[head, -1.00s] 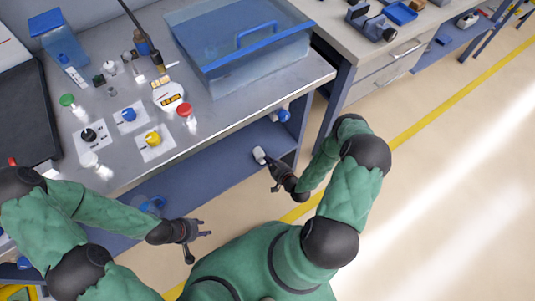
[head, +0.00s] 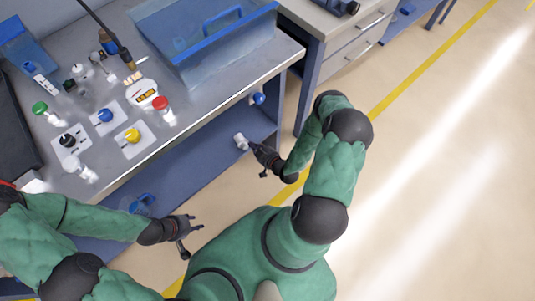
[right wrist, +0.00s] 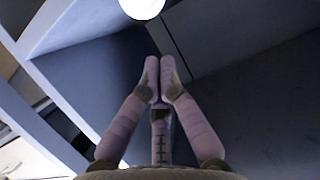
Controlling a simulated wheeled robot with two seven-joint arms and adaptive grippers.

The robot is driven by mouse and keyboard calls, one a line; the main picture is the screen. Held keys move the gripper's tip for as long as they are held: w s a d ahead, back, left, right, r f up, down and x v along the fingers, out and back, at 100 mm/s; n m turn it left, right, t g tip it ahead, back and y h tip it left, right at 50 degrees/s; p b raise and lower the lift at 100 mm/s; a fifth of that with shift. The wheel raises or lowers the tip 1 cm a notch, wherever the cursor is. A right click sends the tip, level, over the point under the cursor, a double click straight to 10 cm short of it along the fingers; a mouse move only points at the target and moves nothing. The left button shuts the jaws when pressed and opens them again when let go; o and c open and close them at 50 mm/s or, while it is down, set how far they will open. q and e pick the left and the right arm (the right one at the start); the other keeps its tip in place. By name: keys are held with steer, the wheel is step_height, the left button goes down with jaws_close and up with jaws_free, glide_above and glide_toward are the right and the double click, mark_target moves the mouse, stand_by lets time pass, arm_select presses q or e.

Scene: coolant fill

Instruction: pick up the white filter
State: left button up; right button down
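The white filter (head: 241,141), a small white cylinder, stands on the blue lower shelf near its right end. It also shows as a bright round shape, cut off by the top edge, in the right wrist view (right wrist: 142,8). My right gripper (head: 259,160) is at the shelf's front, just right of and below the filter. My left gripper (head: 194,238) is open and empty in front of the bench, away from the filter.
The lower shelf (head: 190,165) has free room left of the filter, with a blue item (head: 142,204) farther left. A blue-capped part (head: 258,98) is at the bench's right end.

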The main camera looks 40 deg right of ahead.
arm_select(q)
steer(key=shift+w+d+r+p, duration=0.1)
steer(key=shift+w+r+p, duration=0.05)
steer(key=shift+r+p, duration=0.5)
steer(key=shift+w+r+p, duration=0.1)
steer(key=shift+r+p, duration=0.45)
steer(key=shift+r, duration=0.1)
arm_select(e)
steer(key=s+d, duration=0.1)
steer(key=s, duration=0.9)
steer(key=shift+w+f, duration=0.1)
